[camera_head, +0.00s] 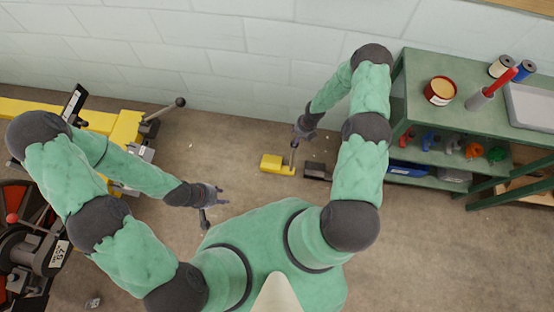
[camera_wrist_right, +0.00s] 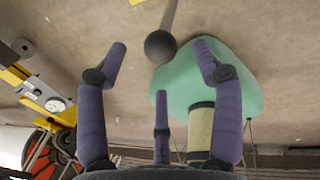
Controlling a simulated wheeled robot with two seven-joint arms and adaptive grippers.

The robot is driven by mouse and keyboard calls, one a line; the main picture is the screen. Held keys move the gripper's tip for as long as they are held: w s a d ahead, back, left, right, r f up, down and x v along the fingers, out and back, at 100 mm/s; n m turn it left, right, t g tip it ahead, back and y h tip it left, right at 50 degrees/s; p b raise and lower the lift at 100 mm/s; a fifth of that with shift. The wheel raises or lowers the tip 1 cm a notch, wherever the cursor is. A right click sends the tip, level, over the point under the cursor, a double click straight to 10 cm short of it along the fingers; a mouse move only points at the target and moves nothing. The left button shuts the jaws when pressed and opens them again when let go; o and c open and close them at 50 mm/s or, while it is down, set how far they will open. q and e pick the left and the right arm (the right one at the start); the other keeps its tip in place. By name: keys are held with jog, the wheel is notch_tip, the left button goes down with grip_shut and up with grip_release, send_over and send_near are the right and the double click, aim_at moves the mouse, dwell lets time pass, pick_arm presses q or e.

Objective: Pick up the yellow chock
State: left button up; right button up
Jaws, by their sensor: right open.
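The yellow chock (camera_head: 274,165) lies on the floor near the wall in the head view, with a grey rod handle (camera_head: 293,155) standing up at its right end. My right gripper (camera_head: 301,131) is above the handle. In the right wrist view, my right gripper (camera_wrist_right: 160,60) has its fingers spread, and the dark ball knob (camera_wrist_right: 160,45) of the handle shows between the fingertips, with no finger seen closed on it. Only a sliver of yellow (camera_wrist_right: 137,2) shows at the top edge there. My left gripper (camera_head: 219,194) is open and empty, left of my body.
A dark block (camera_head: 317,170) lies just right of the chock. A green shelf bench (camera_head: 425,117) with cans, a tray and a red-handled tool stands at right. A yellow machine (camera_head: 125,130) with levers is at left. The brick wall (camera_head: 235,66) is behind; the floor between is mostly clear.

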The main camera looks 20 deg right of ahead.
jog(key=shift+w+a+f+b, duration=0.1)
jog(key=shift+a+f+b, duration=0.15)
jog(key=shift+f+b, duration=0.6)
jog(key=shift+w+a+f+b, duration=0.1)
jog(key=shift+a+f+b, duration=0.15)
jog(key=shift+f, duration=1.05)
jog(key=shift+a+f+b, duration=0.2)
jog(key=shift+f+b, duration=0.35)
jog(key=shift+f, duration=0.55)
grip_shut()
